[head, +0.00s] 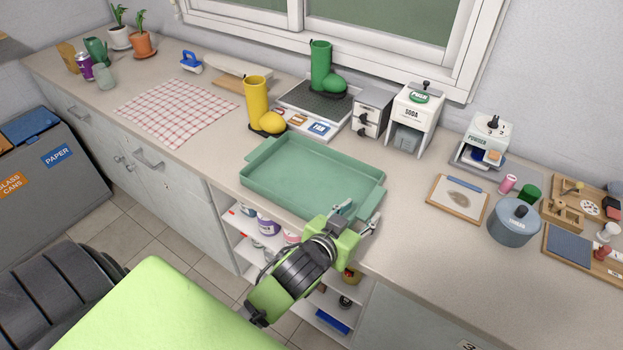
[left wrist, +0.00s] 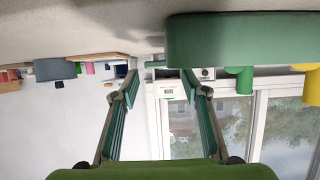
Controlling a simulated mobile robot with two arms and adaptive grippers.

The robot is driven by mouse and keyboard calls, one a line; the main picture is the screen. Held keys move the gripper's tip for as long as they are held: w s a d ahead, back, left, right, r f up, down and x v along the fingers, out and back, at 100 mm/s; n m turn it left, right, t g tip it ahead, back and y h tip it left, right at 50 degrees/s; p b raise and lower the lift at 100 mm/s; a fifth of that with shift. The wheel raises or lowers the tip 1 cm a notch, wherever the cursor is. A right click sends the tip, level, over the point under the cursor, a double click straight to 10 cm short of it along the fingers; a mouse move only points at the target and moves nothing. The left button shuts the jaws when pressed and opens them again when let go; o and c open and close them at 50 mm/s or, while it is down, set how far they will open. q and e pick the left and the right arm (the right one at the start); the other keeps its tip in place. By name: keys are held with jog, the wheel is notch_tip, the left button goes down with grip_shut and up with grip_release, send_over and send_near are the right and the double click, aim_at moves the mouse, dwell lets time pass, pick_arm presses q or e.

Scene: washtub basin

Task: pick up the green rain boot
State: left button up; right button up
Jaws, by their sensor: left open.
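The green rain boot (head: 321,68) stands upright at the back of the counter, on a dark grid mat under the window. It also shows inverted in the left wrist view (left wrist: 245,80). My left gripper (head: 357,213) is open and empty at the front right corner of the green tray (head: 262,191), well in front of the boot. Its two fingers stand apart in the left wrist view (left wrist: 160,85). My right gripper is not in view.
A yellow boot (head: 257,100) stands left of the green one. A drawer box (head: 371,113) and soda dispenser (head: 415,118) stand to its right. The tray lies between my left gripper and the boots. A clipboard (head: 457,199) and grey pot (head: 513,224) lie farther right.

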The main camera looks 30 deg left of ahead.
aim_at(367, 208)
pick_arm(q)
jog(key=shift+d+x, duration=0.2)
jog(key=shift+x, duration=1)
jog(key=shift+w, duration=0.15)
jog(key=shift+w+f+p, duration=0.2)
jog(key=shift+w+p, duration=0.1)
jog(key=shift+p, duration=0.1)
jog(key=x, duration=0.3)
jog(key=shift+f+p, duration=0.2)
jog(key=shift+p, duration=0.2)
jog(key=shift+w+d+f, duration=0.1)
jog(key=shift+w+f, duration=0.05)
jog(key=shift+w, duration=0.15)
jog(key=shift+w+f, duration=0.1)
grip_shut()
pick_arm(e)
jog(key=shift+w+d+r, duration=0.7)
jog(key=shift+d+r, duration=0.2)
